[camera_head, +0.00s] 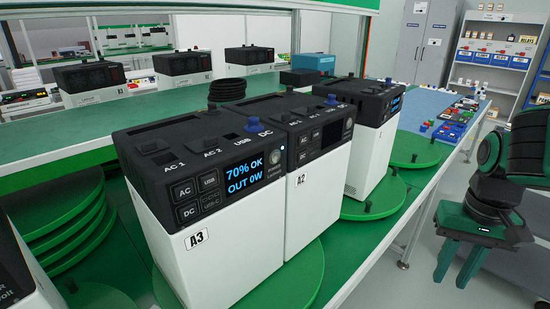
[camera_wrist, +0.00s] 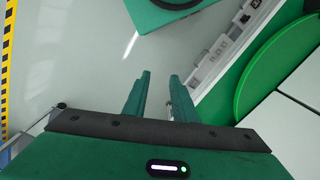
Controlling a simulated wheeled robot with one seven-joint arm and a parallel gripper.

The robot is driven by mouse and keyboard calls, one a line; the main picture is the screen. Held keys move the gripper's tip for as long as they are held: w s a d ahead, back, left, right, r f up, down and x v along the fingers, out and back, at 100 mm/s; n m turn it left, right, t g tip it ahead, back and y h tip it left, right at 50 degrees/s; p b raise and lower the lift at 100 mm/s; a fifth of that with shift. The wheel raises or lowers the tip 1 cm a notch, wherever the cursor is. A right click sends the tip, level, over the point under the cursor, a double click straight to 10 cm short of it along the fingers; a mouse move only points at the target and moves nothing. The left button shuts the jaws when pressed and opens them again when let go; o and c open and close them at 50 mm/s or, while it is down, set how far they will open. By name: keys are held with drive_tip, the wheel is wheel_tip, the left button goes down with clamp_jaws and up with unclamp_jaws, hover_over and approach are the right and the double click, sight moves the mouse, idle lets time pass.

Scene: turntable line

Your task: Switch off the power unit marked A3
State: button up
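The power unit marked A3 (camera_head: 222,248) stands nearest in the head view, white with a black top. Its display (camera_head: 243,187) is lit and reads "70% OK" and "OUT 0W". Buttons marked AC, USB, DC and USB-C sit left of the display. The top carries AC 1, AC 2, USB and DC labels and a blue knob (camera_head: 253,125). My gripper (camera_head: 459,262) is at the right, well apart from A3, beyond the bench edge. In the wrist view my gripper (camera_wrist: 160,88) has its two green fingers apart, with nothing between them.
Unit A2 (camera_head: 303,217) stands close beside A3, its display dark. A third unit (camera_head: 369,160) behind has a lit display. Green turntables (camera_head: 300,291) lie under the units; one edge shows in the wrist view (camera_wrist: 268,75). Open floor lies right of the bench.

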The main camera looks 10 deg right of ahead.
clamp_jaws()
idle(1.8)
